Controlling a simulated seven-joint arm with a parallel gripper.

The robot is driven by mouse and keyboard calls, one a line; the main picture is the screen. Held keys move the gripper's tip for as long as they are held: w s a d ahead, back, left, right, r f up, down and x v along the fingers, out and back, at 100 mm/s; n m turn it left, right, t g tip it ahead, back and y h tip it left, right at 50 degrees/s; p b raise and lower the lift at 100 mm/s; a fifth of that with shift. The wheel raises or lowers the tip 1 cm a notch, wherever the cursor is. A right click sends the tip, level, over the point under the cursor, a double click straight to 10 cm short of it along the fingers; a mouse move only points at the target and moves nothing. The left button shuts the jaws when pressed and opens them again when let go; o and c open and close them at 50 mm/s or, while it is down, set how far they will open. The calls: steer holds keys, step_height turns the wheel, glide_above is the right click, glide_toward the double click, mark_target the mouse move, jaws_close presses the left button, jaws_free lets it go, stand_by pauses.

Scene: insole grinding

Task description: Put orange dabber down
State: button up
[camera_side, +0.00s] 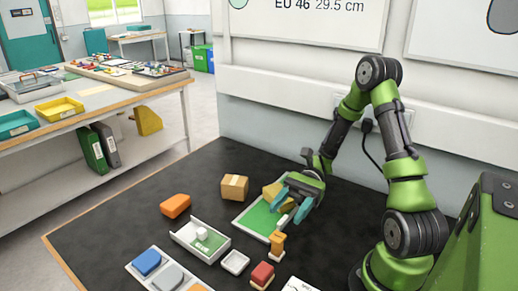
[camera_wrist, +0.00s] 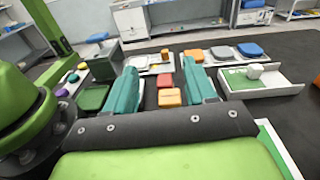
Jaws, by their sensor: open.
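The orange dabber (camera_side: 277,241) stands upright on the dark mat beside the front right corner of the green board (camera_side: 258,220). In the wrist view the orange dabber (camera_wrist: 169,98) shows between my two teal fingers, apart from both. My gripper (camera_side: 289,207) is open and empty, low over the right part of the green board, just behind the dabber; its fingers also show in the wrist view (camera_wrist: 159,68). A yellow piece (camera_side: 272,193) on the board is partly hidden by my gripper.
A red dabber (camera_side: 262,275) stands just in front of the orange one. A small white dish (camera_side: 235,262), a white-walled tray (camera_side: 187,241), a cardboard box (camera_side: 234,187) and an orange block (camera_side: 175,205) lie to the left. The black mat's left part is mostly clear.

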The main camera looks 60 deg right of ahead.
mark_target(280, 236)
steer(key=shift+m+t+y, duration=0.3)
steer(key=shift+m+y, duration=0.1)
steer(key=f, duration=0.7)
steer(key=shift+w+d, duration=0.2)
steer(key=a, duration=0.5)
steer(key=shift+f, duration=0.1)
steer(key=shift+c, duration=0.4)
steer(key=c, duration=0.8)
